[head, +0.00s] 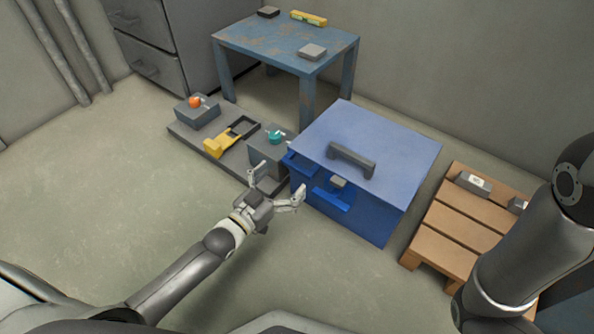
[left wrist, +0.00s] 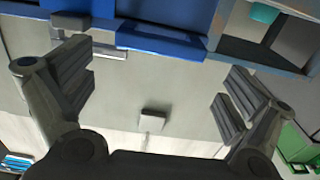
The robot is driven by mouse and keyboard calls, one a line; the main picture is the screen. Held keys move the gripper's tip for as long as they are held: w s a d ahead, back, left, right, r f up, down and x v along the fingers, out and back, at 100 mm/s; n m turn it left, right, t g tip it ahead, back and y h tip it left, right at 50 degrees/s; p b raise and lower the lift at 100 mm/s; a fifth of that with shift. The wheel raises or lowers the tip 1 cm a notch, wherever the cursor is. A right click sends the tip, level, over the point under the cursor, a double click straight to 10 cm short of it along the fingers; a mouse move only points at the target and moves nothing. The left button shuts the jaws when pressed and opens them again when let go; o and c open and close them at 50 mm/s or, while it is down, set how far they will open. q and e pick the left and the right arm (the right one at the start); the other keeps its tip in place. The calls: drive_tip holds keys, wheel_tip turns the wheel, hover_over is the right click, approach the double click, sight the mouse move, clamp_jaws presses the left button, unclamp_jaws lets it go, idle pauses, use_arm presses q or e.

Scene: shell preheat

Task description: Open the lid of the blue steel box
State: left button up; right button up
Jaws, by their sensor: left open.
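The blue steel box (head: 405,150) stands on the floor right of centre in the head view, with its lid shut flat. A dark handle (head: 352,158) sits on top of the lid near its front edge. A small grey latch piece (head: 338,182) shows on the front, above a blue ledge (head: 332,200). My left gripper (head: 279,181) is open and empty, close to the box's front left corner. In the left wrist view its spread fingers (left wrist: 160,92) hold nothing, and the blue box (left wrist: 175,15) crosses the top. My right arm shows at right; its gripper is out of view.
A grey low platform (head: 188,130) left of the box bears a yellow clamp-like piece (head: 221,146), an orange knob (head: 195,102) and a teal knob (head: 275,136). A blue table (head: 270,45) stands behind. A wooden pallet (head: 470,210) is at right. The front left floor is clear.

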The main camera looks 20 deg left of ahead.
sight(295, 168)
use_arm(q)
drive_tip(key=b+x, duration=0.2)
drive_tip(key=x, duration=0.2)
drive_tip(key=shift+w+f, duration=0.2)
drive_tip(key=shift+b+x, duration=0.45)
drive_tip(key=shift+x, duration=0.4)
drive_tip(key=shift+r, duration=0.15)
